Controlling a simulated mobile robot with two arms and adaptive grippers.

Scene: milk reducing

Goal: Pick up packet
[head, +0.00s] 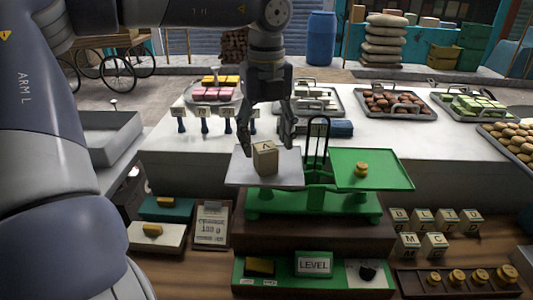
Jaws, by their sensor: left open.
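A small tan cube-shaped packet (265,158) with a dark mark on its top sits on the grey left pan (240,170) of a green balance scale (320,203). My left gripper (266,138) points down over the packet, its fingers apart on either side of and above it. It is open, and I cannot tell whether a finger touches the packet. A brass weight (361,169) stands on the green right pan (395,180). My right gripper is not in view.
Trays of sweets (397,103) stand on the white counter (190,155) behind the scale. Lettered blocks (435,243) and a weight rack (455,290) are at front right. A card (211,225) and small stands (157,235) are at front left.

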